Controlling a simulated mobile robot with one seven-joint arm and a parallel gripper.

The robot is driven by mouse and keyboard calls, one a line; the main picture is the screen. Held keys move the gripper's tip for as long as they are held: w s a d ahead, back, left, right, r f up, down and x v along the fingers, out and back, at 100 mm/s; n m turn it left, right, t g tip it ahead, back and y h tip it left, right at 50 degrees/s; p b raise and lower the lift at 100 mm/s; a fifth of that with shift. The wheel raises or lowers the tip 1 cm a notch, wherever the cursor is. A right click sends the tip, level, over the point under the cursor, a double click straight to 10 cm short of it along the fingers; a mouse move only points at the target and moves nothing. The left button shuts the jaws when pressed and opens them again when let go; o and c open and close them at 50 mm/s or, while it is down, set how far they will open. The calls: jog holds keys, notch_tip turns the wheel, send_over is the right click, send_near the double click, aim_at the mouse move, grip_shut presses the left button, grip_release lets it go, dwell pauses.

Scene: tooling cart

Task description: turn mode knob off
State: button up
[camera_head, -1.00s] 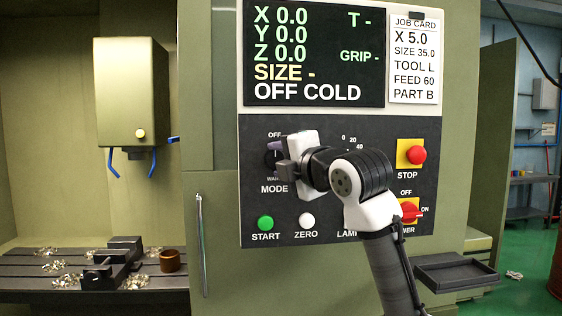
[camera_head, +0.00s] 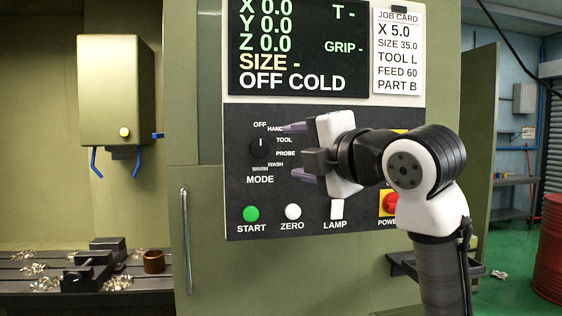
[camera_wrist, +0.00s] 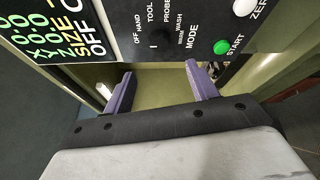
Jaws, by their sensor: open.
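The mode knob (camera_head: 260,149) is a small dark round knob above the MODE label on the black control panel. It also shows in the wrist view (camera_wrist: 158,40), beyond the fingers. Its white pointer line stands about upright, toward the OFF label (camera_head: 260,125). HAND, TOOL, PROBE, WASH and WARM labels curve down its right side. My gripper (camera_head: 296,150) is to the right of the knob and apart from it, its purple fingers spread and empty. The open fingers also show in the wrist view (camera_wrist: 160,74).
The screen (camera_head: 290,50) above the panel reads OFF COLD. A green START button (camera_head: 251,214), a white ZERO button (camera_head: 293,211) and a white LAMP switch (camera_head: 337,209) sit below. My arm partly hides the panel's right side and the red power switch (camera_head: 389,204).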

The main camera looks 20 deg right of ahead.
jog(key=shift+s+d, duration=0.15)
jog(key=shift+s, duration=0.6)
jog(key=shift+s+d, duration=0.1)
jog(key=shift+s, duration=0.6)
